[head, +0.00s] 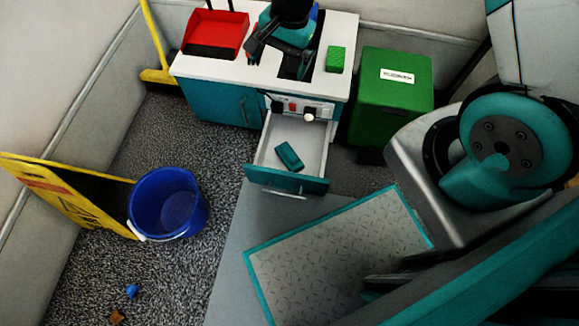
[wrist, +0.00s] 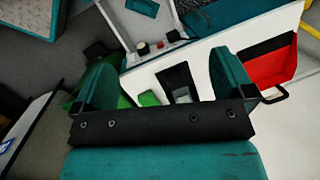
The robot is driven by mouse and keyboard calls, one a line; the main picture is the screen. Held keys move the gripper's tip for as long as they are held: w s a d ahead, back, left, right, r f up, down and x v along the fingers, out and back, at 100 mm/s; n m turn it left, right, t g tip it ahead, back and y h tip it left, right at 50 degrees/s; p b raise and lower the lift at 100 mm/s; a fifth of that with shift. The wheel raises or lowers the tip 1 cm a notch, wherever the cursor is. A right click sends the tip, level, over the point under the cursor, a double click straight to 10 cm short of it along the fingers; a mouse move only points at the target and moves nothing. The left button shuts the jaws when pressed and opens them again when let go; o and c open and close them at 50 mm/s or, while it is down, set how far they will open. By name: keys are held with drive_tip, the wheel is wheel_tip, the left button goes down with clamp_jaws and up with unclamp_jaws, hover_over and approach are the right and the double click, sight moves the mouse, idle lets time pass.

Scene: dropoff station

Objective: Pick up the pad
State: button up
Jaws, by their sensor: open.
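The pad appears to be the small bright green textured block (head: 336,60) lying flat on the right part of the white counter top (head: 262,76). In the wrist view the green pad (wrist: 148,98) shows just above my gripper's dark bar, between the fingers and nearer the left one. My gripper (wrist: 163,65) is open and empty, its two teal fingers wide apart. In the head view it is over the counter, left of the pad.
A red tray (head: 216,32) sits at the counter's left. The drawer (head: 262,150) is open with a teal block (head: 289,156) inside. A green box (head: 391,98) stands right of the counter. A blue bucket (head: 168,203) and yellow sign (head: 65,195) are on the floor.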

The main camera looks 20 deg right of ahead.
drive_tip(key=d+f+m+h+b, duration=0.1)
drive_tip(key=d+f+m+b, duration=0.3)
drive_tip(key=f, duration=1)
drive_tip(key=f+m+b, duration=0.3)
drive_tip(key=f+b, duration=0.4)
drive_tip(key=f, duration=0.8)
drive_tip(key=b, duration=0.6)
hover_over(289, 152)
drive_tip(key=d, duration=0.1)
wheel_tip(289, 152, down, 11)
drive_tip(key=shift+s+d, duration=0.1)
drive_tip(key=f+b, duration=0.2)
drive_tip(key=f, duration=0.1)
drive_tip(key=a+f+b, duration=0.1)
drive_tip(key=f+b, duration=0.2)
drive_tip(key=shift+r, duration=0.2)
drive_tip(key=c, duration=0.8)
wheel_tip(289, 152, up, 20)
drive_tip(key=p, duration=1.1)
